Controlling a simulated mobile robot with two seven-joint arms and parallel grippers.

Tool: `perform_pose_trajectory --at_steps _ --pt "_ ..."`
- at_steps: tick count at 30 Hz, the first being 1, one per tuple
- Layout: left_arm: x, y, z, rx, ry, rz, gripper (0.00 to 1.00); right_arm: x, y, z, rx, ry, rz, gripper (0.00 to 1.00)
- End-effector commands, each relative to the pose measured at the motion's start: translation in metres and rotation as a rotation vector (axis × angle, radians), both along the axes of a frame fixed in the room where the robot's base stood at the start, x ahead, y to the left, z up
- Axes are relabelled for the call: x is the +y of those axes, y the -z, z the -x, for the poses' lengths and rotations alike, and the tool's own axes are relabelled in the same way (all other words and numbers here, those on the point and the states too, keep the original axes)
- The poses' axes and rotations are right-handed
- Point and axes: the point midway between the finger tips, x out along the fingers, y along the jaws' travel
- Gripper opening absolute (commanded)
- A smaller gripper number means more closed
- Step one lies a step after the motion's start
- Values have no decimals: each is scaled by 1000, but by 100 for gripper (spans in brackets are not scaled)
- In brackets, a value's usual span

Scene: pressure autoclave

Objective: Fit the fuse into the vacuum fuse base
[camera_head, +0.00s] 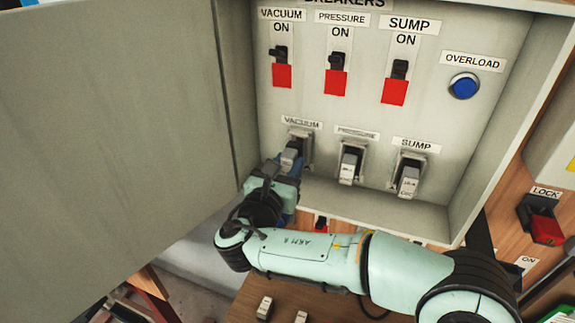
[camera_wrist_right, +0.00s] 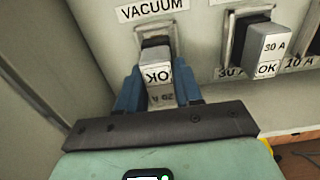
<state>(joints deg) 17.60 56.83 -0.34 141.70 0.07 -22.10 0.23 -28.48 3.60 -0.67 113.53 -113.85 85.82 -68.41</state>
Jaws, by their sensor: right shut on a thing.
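The vacuum fuse base (camera_head: 303,140) is a grey-framed socket under the lower VACUUM label on the panel. It also shows in the wrist view (camera_wrist_right: 156,33). My right gripper (camera_head: 289,165) is shut on a pale grey fuse (camera_wrist_right: 157,74), its blue fingers on either side of it. The fuse's label reads OK, upside down in the wrist view. The fuse is at the mouth of the base, with a dark part visible above it. I cannot tell how deep it sits. My left gripper is not in view.
The pressure fuse (camera_head: 348,168) and sump fuse (camera_head: 409,182) sit in their bases to the right. The open cabinet door (camera_head: 110,130) stands close on the left. Loose fuses (camera_head: 265,308) lie on the wooden surface below. Breaker switches (camera_head: 280,70) line the panel above.

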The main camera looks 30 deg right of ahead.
Motion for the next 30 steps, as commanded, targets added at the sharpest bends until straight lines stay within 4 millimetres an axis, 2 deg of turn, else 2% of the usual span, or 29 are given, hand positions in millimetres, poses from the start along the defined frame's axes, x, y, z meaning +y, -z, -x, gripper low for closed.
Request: perform_pose_trajectory --at_steps 30 --pt "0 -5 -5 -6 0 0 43 -7 -1 -6 -1 1 1 3"
